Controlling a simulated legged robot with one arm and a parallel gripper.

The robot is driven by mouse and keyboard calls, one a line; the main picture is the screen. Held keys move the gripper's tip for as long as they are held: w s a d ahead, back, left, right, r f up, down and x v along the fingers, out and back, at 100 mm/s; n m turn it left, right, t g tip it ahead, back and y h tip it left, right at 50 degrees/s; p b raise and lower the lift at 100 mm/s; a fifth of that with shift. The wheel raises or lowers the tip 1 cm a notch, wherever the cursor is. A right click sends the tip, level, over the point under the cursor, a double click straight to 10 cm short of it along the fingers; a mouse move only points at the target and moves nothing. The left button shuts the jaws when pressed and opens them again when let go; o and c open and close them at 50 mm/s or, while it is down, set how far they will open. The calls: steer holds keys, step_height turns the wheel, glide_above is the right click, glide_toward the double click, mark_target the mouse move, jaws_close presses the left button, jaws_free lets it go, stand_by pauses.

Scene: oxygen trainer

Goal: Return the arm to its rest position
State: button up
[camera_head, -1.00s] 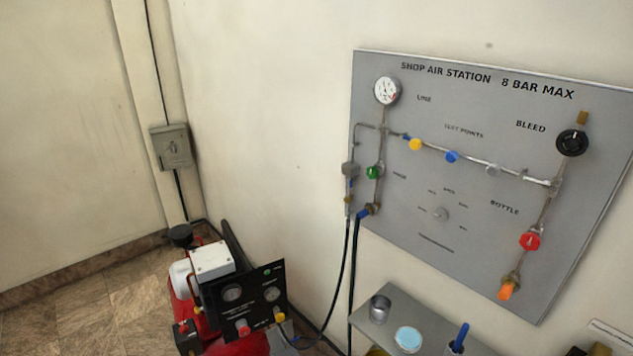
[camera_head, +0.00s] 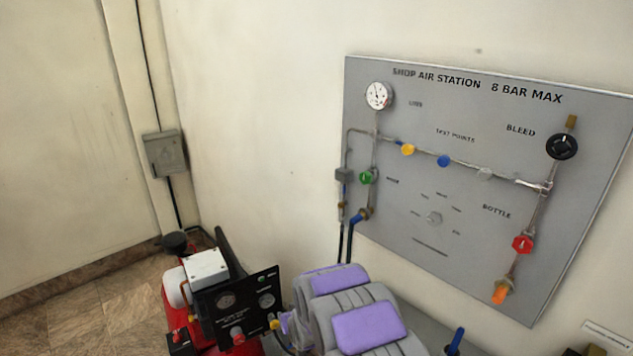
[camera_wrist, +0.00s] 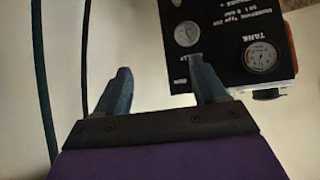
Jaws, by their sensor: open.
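My gripper (camera_wrist: 157,82) shows in the wrist view with its two dark fingers apart and nothing between them. In that view the right finger overlaps the edge of the black compressor gauge panel (camera_wrist: 225,45); I cannot tell whether they touch. In the head view my arm, grey with purple pads, rises at the bottom centre, right of the black gauge panel (camera_head: 242,302). My fingertips are hard to make out there.
The red compressor (camera_head: 180,315) stands on the floor at lower left. The grey air station board (camera_head: 470,190) with gauge, valves and knobs hangs on the wall. A grey shelf is mostly hidden behind my arm. Dark hoses (camera_wrist: 42,70) hang left of my gripper.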

steer(key=s+d+r+m+g+h, duration=0.1)
steer(key=s+d+r+g, duration=0.2)
steer(key=s+d+r, duration=0.5)
steer(key=s+d+r+m+g+h, duration=0.1)
steer(key=s+d+r+g, duration=0.1)
steer(key=s+d+r, duration=0.6)
steer(key=s+d+r+g, duration=0.1)
steer(key=s+r+g, duration=0.1)
steer(key=s, duration=0.9)
steer(key=s+d+r+m+g, duration=0.1)
steer(key=s+r, duration=0.4)
steer(key=s, duration=0.5)
steer(key=s+d+r+g+h, duration=0.1)
steer(key=s+d+r+g, duration=0.2)
steer(key=s, duration=0.8)
steer(key=shift+s+r+m, duration=0.15)
steer(key=shift+s+m, duration=0.15)
steer(key=shift+w, duration=0.15)
